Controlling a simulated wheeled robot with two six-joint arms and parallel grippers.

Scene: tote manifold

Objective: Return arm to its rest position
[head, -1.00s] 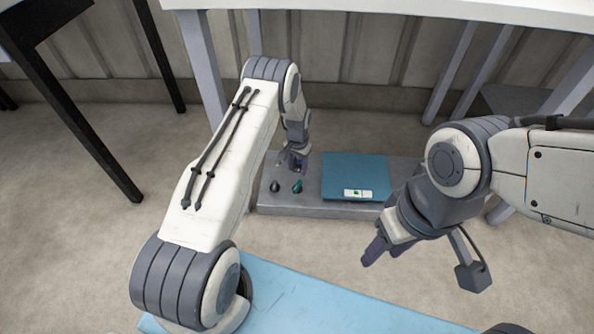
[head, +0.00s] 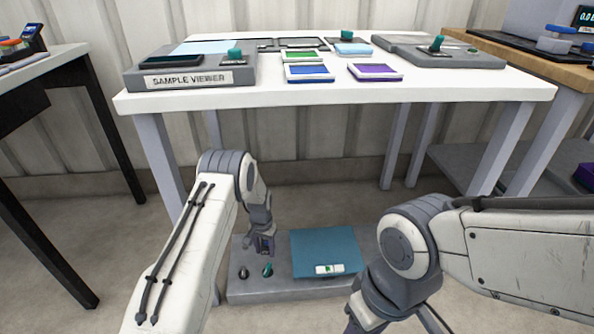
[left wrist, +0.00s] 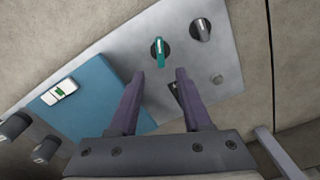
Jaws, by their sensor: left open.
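My left gripper (head: 263,243) is low in front of the table, over the grey base unit (head: 285,291). The left wrist view shows its two purple fingers (left wrist: 160,75) apart with nothing between them. Beyond the fingertips in that view are a teal knob (left wrist: 157,52) and a dark knob (left wrist: 201,29) on the unit; the fingers look clear of both. My right arm reaches in from the right side of the head view. Its gripper is cut off by the bottom edge, so its fingers are not clearly seen.
A white table (head: 330,95) stands above and behind the unit, bearing a sample viewer (head: 195,78) and several coloured trays. Its leg (head: 158,160) is close to my left arm. A blue plate (head: 325,248) lies on the unit. Another table stands at the left.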

